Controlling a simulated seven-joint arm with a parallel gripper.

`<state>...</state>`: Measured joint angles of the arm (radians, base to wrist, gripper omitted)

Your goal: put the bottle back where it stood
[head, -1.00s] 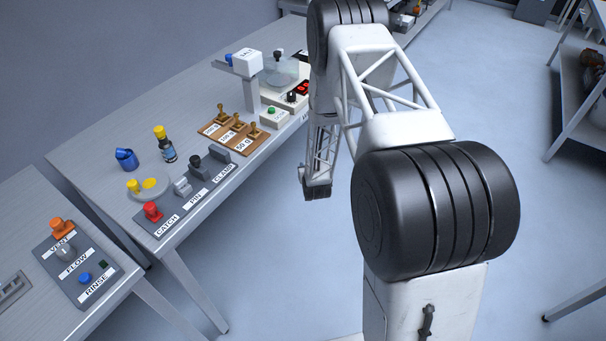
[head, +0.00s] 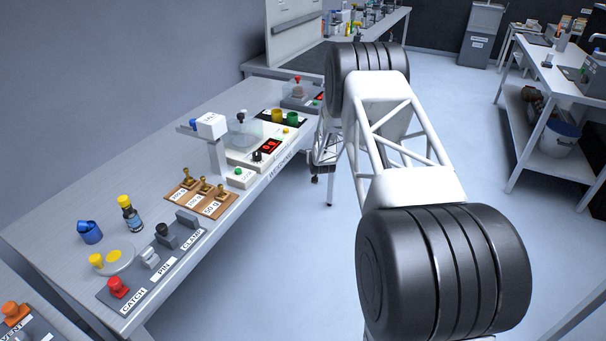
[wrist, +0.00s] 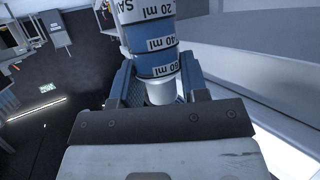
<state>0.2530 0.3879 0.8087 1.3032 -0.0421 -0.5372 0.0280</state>
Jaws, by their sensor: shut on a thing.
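My gripper (wrist: 157,62) is shut on a graduated bottle (wrist: 152,42) in the wrist view. The bottle has white bands marked 20, 40 and 60 ml, blue between them, and a white end near the palm. Its lettering looks upside down in this view, and its far end is cut off by the frame. In the head view my gripper and the held bottle are hidden behind my arm. A small dark bottle with a yellow cap (head: 131,215) stands upright on the bench, apart from my gripper.
The bench (head: 70,270) holds a blue cup (head: 89,232), a round dish (head: 118,259), a catch, pin and clamp panel (head: 150,258), a weight board (head: 201,198) and a scale (head: 262,149). Shelving (head: 545,125) stands right. The floor between is clear.

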